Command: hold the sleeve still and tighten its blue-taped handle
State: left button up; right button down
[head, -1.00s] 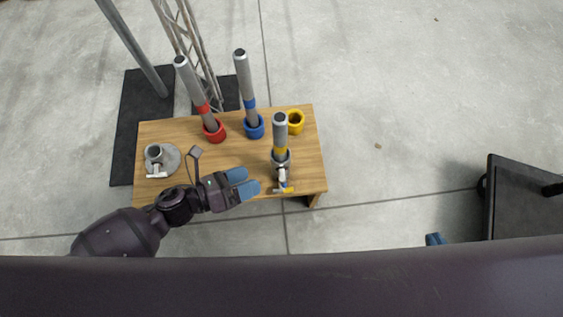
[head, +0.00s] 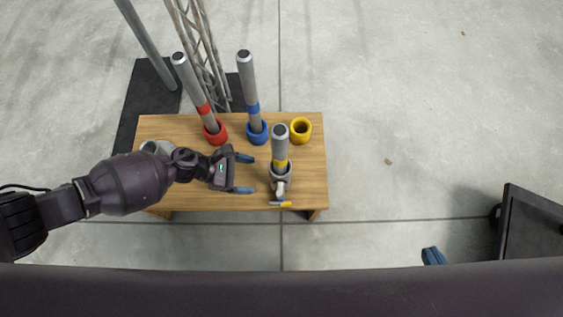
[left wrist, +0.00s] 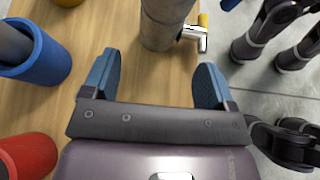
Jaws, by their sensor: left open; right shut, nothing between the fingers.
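A grey metal sleeve (head: 280,172) stands near the table's right front, holding an upright grey tube (head: 280,147) with a yellow band. Its small handle (head: 281,203) points to the front edge and has a yellow end; a trace of blue shows near it. In the left wrist view the sleeve (left wrist: 158,30) stands ahead of the fingers, with the handle (left wrist: 195,38) on its right. My left gripper (head: 246,174) is open, left of the sleeve and apart from it; its blue fingers (left wrist: 158,72) are empty. My right gripper (head: 433,256) is shut and empty, low right, off the table.
Tubes stand in a red cup (head: 215,134) and a blue cup (head: 257,134); an empty yellow cup (head: 300,131) stands behind the sleeve. Another metal fitting (head: 152,146) at the table's left is partly hidden by my arm. A dark cart (head: 533,225) stands far right.

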pick_arm(q)
jog(key=b+x, duration=0.2)
jog(key=x, duration=0.5)
jog(key=shift+s+d+f, duration=0.15)
jog(key=shift+d+f, duration=0.1)
jog(key=shift+d, duration=0.1)
jog(key=shift+d+f, duration=0.25)
jog(key=shift+d, duration=0.45)
pick_arm(e)
jog(key=shift+w+d+r+m+t, duration=0.15)
jog(key=shift+d+m+t, duration=0.2)
jog(key=shift+t, duration=0.25)
